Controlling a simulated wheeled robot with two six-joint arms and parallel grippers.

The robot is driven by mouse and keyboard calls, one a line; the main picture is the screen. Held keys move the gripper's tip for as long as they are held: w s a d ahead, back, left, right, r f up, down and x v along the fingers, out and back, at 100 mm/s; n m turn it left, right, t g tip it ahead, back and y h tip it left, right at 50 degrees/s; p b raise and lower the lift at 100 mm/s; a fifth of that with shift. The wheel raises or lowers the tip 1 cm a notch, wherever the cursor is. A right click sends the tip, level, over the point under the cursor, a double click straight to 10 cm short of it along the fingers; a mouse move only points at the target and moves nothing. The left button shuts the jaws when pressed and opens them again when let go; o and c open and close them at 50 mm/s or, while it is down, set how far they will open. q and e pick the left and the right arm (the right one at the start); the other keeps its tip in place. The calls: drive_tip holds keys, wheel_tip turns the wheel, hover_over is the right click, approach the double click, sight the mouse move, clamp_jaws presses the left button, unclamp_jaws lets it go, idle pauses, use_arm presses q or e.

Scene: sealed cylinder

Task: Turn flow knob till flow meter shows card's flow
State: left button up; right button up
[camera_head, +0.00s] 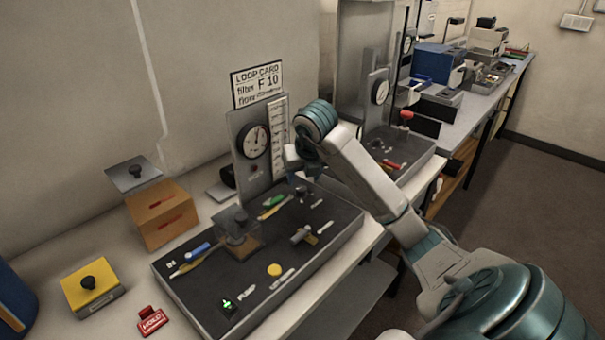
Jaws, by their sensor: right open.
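The loop card (257,85) stands upright behind the panel; it reads "filter F 10", and its flow line is too small to read. The flow meter (278,138) looks like the tall white scale on the grey upright panel, right of a round dial gauge (256,141); its reading is not legible. My right gripper (296,170) is open, just in front of the panel's right side, above the back of the dark board. A small dark knob (302,191) is just below it; I cannot tell whether this is the flow knob or whether they touch. My left gripper is out of view.
Left are an orange box (160,215), a yellow block (92,288) and a red HOLD tag (152,321). Another bench unit stands behind my right arm.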

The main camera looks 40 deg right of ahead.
drive_tip(key=shift+p+v, duration=2.1)
drive_tip(key=shift+v, duration=0.6)
drive_tip(key=shift+f, duration=0.1)
